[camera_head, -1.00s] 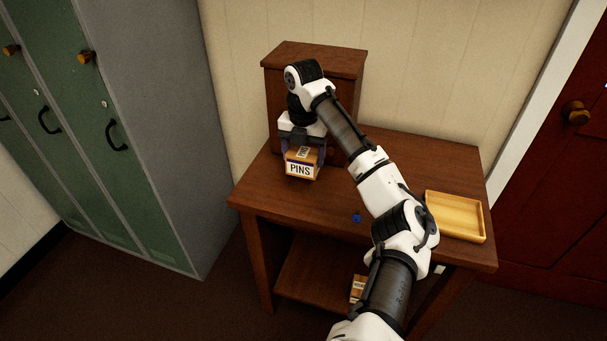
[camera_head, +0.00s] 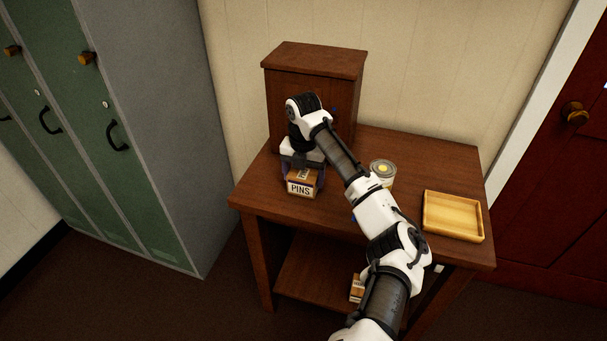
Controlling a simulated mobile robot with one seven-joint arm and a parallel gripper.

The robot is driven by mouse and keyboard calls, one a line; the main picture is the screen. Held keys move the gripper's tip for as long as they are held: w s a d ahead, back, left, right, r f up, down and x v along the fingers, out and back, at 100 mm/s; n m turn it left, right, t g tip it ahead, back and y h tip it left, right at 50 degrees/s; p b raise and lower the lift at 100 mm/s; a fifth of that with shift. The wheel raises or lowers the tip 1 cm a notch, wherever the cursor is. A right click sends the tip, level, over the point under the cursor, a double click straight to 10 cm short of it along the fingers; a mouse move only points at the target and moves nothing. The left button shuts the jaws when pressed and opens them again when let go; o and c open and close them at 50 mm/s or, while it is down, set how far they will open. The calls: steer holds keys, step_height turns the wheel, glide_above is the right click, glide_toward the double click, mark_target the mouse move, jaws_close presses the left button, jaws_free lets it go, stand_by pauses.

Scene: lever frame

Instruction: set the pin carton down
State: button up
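The pin carton (camera_head: 301,187) is a small brown and white box with a "PINS" label facing me. It is upright at the left part of the wooden table (camera_head: 260,190), near the front edge. My gripper (camera_head: 303,173) points down over it, with its fingers at the carton's two sides, and looks shut on it. The carton's underside is low over or on the tabletop; I cannot tell whether it touches.
A wooden cabinet (camera_head: 315,62) stands behind my gripper. An open can (camera_head: 383,170) stands right of my arm, and a yellow tray (camera_head: 453,215) lies at the table's right. Another small box (camera_head: 356,287) is on the lower shelf. Green lockers (camera_head: 85,130) stand at left.

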mark_target(304, 173)
steer(key=o, duration=0.3)
steer(key=shift+r, duration=0.1)
step_height(304, 173, up, 12)
steer(key=b, duration=0.1)
stand_by(0.4)
